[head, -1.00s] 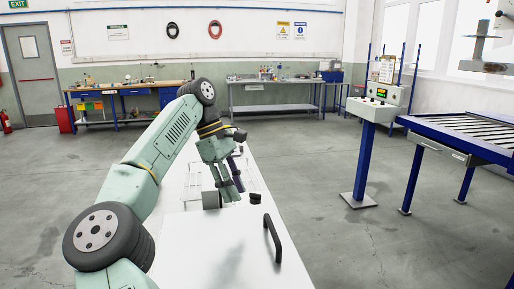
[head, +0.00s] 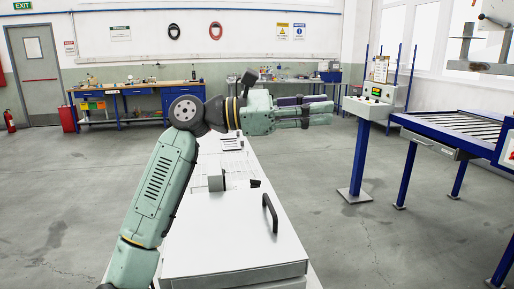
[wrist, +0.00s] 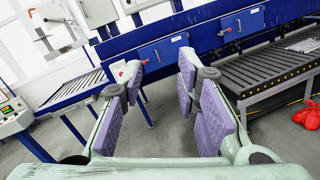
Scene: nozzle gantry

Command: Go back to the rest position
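My gripper (head: 318,111) is raised above the far part of the white bench (head: 235,225) and points to the right in the head view. In the wrist view my gripper (wrist: 160,80) has its two fingers with purple pads well apart. Nothing is between them. My green arm rises along the left side of the bench and bends at the elbow.
A black handle (head: 271,213) and a small grey cylinder (head: 216,182) stand on the white bench. A control post (head: 361,160) and a roller conveyor (head: 455,127) are at the right. Blue-framed machinery (wrist: 215,38) fills the wrist view. Grey floor lies open between.

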